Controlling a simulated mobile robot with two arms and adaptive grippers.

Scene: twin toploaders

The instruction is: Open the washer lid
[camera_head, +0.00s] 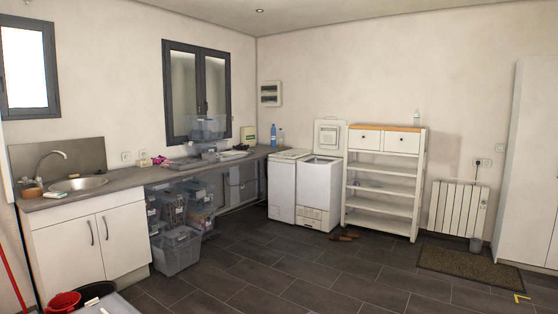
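Two white top-loading machines stand side by side against the back wall, at the end of the counter. The left machine (283,190) has its lid (290,155) shut. The right machine (317,195) has its lid (329,135) raised upright at the back, and its top opening shows. I cannot tell from this view which one is the washer. Both machines are across the room from me. Neither of my grippers is in view.
A white shelf unit (384,185) stands right of the machines. Brown items (345,237) lie on the floor before them. Clear bins (177,250) sit under the counter (140,181). A dark mat (470,266) lies at right. The middle of the tiled floor (290,270) is clear.

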